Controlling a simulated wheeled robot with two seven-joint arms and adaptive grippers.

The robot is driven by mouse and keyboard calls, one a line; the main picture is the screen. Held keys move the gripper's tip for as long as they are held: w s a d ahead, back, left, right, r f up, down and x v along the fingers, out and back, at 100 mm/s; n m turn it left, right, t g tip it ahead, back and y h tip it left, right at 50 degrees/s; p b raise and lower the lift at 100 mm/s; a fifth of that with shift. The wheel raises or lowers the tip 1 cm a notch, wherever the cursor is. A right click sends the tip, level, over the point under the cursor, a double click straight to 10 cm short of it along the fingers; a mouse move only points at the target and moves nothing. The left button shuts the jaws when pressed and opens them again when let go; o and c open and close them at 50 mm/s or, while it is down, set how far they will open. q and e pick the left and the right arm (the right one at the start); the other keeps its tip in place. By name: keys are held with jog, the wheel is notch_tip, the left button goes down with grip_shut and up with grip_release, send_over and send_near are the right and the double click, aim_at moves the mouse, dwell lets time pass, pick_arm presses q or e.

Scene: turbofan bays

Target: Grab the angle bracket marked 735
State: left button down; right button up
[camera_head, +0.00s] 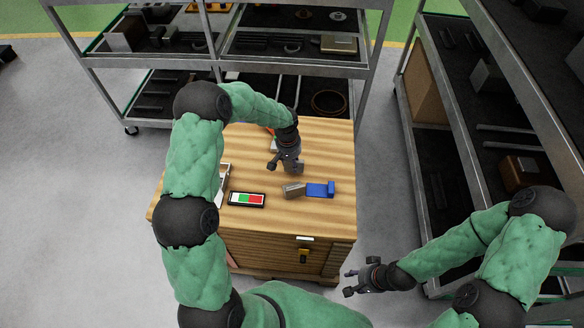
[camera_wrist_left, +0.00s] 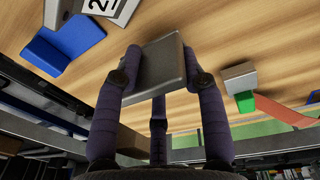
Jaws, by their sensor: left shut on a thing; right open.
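My left gripper (camera_head: 285,164) is above the wooden table. In the left wrist view its fingers (camera_wrist_left: 160,75) are shut on a flat grey metal piece (camera_wrist_left: 158,66), likely an angle bracket. No number can be read on its visible face. In the head view the held piece cannot be made out. A blue angle-shaped piece (camera_head: 321,189) lies on the table and also shows in the wrist view (camera_wrist_left: 62,42). A grey-brown block (camera_head: 293,191) is beside it. My right gripper (camera_head: 361,279) is open and empty, off the table's front right corner.
The wooden table top (camera_head: 325,150) is clear at the right and back. A panel with green and red fields (camera_head: 247,199) lies near the front left. A grey part with a green piece (camera_wrist_left: 240,80) shows in the wrist view. Metal shelves (camera_head: 300,60) stand behind and at right.

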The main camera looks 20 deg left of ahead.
pick_arm(q)
jog(key=shift+w+f, duration=0.2)
jog(key=shift+f, duration=0.1)
jog(key=shift+f+b, duration=0.7)
jog(key=shift+f, duration=0.8)
jog(key=shift+f, duration=0.1)
jog(key=c, duration=0.7)
grip_release()
